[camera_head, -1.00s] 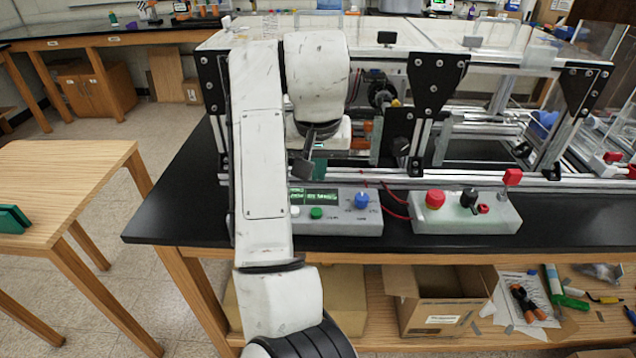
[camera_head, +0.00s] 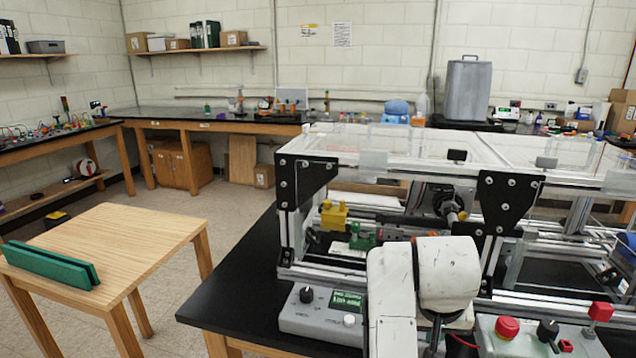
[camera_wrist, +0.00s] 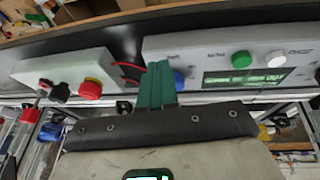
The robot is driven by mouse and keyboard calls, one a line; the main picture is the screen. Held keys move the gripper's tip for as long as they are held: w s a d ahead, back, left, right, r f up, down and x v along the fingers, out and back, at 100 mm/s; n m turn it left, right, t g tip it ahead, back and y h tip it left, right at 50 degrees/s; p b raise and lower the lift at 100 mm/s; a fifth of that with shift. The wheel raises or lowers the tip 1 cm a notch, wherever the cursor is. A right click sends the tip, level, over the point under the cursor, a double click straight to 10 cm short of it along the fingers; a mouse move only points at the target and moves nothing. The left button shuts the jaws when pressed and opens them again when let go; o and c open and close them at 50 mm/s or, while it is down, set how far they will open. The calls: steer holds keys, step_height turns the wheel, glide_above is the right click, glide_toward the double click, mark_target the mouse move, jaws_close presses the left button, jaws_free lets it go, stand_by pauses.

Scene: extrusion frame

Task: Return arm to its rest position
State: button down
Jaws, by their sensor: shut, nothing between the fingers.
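My arm stands at the lower middle right in the head view, its white links in front of the extrusion frame (camera_head: 372,160) and the control boxes. My gripper (camera_wrist: 157,68) shows in the wrist view as two green fingers pressed together, empty. The fingers overlap the edge of the grey control box with the display (camera_wrist: 235,58), and I cannot tell whether they touch it. In the head view the fingers are hidden.
The display control box (camera_head: 325,318) and the red-button control box (camera_head: 540,345) sit on the black bench before the frame. A wooden table (camera_head: 130,240) with a green channel-shaped piece (camera_head: 50,267) stands at left. Floor shows between table and bench.

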steer(key=s+d+f, duration=0.7)
steer(key=s+f, duration=0.1)
steer(key=f, duration=0.1)
steer(key=s+f+n, duration=0.1)
steer(key=s+f, duration=0.3)
steer(key=s, duration=0.5)
steer(key=s+f+n+g+y, duration=0.1)
steer(key=s+f, duration=0.3)
steer(key=s, duration=0.5)
steer(key=s+a+f+g+y, duration=0.1)
steer(key=s+f, duration=0.4)
steer(key=s, duration=0.4)
steer(key=shift+n, duration=0.4)
